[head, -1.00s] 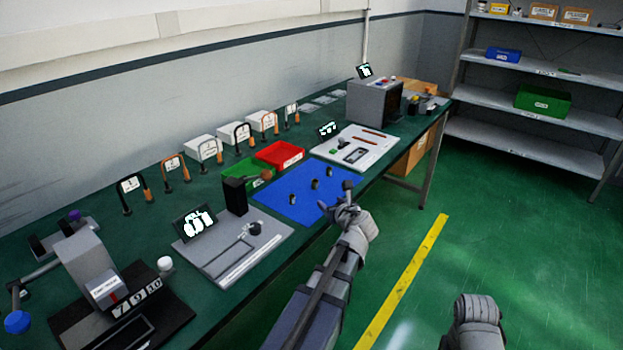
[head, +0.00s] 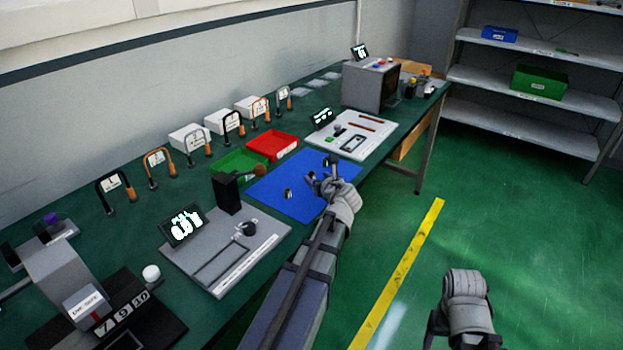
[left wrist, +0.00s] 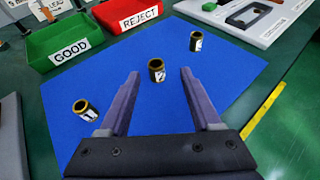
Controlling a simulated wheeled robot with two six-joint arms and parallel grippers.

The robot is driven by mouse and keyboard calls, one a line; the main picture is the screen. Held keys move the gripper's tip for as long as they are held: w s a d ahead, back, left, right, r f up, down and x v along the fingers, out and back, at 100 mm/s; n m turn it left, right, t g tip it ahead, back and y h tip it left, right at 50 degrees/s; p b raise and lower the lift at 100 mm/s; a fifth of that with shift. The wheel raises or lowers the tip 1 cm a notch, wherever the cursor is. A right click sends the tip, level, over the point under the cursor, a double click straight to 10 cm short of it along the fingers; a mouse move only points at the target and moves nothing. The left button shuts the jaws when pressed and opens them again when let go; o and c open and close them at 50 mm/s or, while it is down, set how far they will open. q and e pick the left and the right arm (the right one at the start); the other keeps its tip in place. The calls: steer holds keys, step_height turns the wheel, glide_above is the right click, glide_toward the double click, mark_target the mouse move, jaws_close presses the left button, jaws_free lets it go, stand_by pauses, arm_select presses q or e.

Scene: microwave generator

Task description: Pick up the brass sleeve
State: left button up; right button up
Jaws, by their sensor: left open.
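Three small brass sleeves with dark bands and number labels stand on the blue mat (head: 272,187). In the left wrist view, sleeve 1 (left wrist: 85,110) is at the left, sleeve 2 (left wrist: 157,70) in the middle and sleeve 3 (left wrist: 196,41) at the far right. My left gripper (left wrist: 160,74) is open and empty. Its fingertips point at sleeve 2, which shows in the gap between them; I cannot tell the exact distance. In the head view, the left gripper (head: 321,171) is over the mat and partly hides the sleeves; one sleeve (head: 288,194) shows left of it.
A green GOOD bin (left wrist: 65,38) and a red REJECT bin (left wrist: 128,15) stand behind the mat. A grey fixture plate (head: 225,252) with a display is to the left; a white tray (head: 350,135) is to the right. The table's front edge runs under my left arm.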

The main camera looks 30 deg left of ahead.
mark_target(313, 175)
arm_select(q)
steer(key=b+x, duration=0.2)
steer(key=x, duration=0.3)
steer(key=shift+s+a, duration=0.15)
steer(key=shift+a, duration=0.05)
steer(key=shift+c, duration=0.6)
jaws_close()
